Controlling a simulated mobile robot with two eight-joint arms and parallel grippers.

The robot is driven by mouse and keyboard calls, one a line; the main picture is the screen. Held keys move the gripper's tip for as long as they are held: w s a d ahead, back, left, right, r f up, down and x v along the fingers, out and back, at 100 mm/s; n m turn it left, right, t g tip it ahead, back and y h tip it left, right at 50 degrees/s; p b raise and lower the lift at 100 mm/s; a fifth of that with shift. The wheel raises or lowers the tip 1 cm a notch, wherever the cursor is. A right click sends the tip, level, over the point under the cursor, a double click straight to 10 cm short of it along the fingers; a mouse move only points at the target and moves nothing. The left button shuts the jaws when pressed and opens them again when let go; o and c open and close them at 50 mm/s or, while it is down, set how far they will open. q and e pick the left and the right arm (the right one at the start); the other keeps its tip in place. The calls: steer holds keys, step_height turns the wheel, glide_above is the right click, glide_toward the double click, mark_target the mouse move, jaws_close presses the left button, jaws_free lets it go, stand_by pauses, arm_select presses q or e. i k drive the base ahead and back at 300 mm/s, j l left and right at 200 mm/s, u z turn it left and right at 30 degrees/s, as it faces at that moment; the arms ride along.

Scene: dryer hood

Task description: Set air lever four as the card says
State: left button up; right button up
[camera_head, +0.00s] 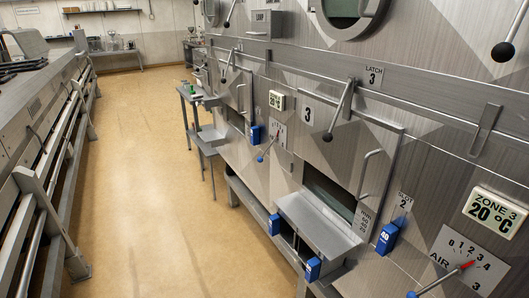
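I cannot tell which dial is air lever four. No card naming a setting for it is readable. Neither of my grippers is in view.
A ZONE 3 display (492,212) reads 20 °C. Black-knobbed latch levers (340,110), a hatch with a protruding metal tray (315,225) and blue blocks (387,238) line the wall. A railed machine (45,140) stands left. The tan floor aisle (160,160) is clear.

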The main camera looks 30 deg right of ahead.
mark_target(260, 159)
steer(key=z, duration=3.9)
steer(key=u, duration=2.75)
steer(key=i+j+z, duration=0.15)
steer(key=i+z, duration=0.3)
steer(key=i+j+z, duration=0.25)
steer(key=z, duration=0.25)
